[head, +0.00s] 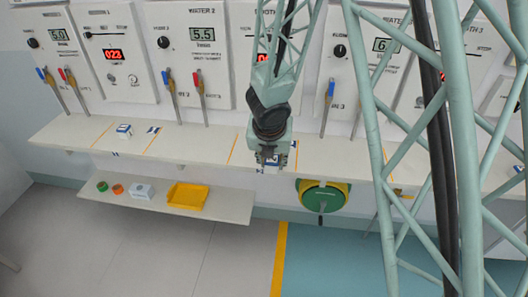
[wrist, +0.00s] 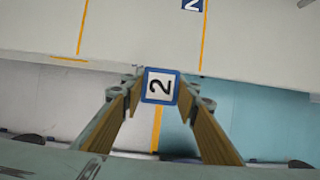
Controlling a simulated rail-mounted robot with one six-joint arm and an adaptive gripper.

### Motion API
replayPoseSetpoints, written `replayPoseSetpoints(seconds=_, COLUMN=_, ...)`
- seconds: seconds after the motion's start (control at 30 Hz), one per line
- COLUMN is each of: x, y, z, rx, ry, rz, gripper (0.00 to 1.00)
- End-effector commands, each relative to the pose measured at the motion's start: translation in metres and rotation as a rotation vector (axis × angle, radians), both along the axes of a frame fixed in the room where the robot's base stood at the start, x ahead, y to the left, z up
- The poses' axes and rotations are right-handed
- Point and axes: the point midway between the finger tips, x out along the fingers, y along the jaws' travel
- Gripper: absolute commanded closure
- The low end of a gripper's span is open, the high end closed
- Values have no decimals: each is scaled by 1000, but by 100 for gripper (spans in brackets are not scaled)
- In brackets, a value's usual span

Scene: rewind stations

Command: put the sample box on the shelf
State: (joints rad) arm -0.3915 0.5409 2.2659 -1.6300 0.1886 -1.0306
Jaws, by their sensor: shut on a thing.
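The sample box (wrist: 160,86) is white with a blue border and a black 2 on its top face. In the wrist view it sits between the fingertips of my gripper (head: 271,161), which is shut on it. In the head view the box is mostly hidden behind my gripper, which hangs near the front edge of the long white counter (head: 215,145). The wrist view shows the box in front of that edge, with floor behind it. A lower white shelf (head: 228,206) is at the left, below the counter.
The lower shelf bears a green round item (head: 102,186), an orange one (head: 118,189), a white box (head: 142,191) and a yellow tray (head: 187,196). Its right end is bare. Another small blue-and-white box (head: 124,129) stands on the counter. A green wheel (head: 322,196) is right of my gripper.

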Motion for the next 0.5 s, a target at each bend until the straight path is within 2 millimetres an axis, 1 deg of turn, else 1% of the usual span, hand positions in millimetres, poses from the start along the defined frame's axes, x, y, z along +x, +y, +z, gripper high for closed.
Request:
replayPoseSetpoints(seconds=0.33, x=1, y=0, z=0, rx=-1, ry=0, rz=-1, gripper=83)
replayPoseSetpoints(seconds=0.5, x=7, y=1, z=0, rx=-1, ry=0, rz=-1, gripper=83)
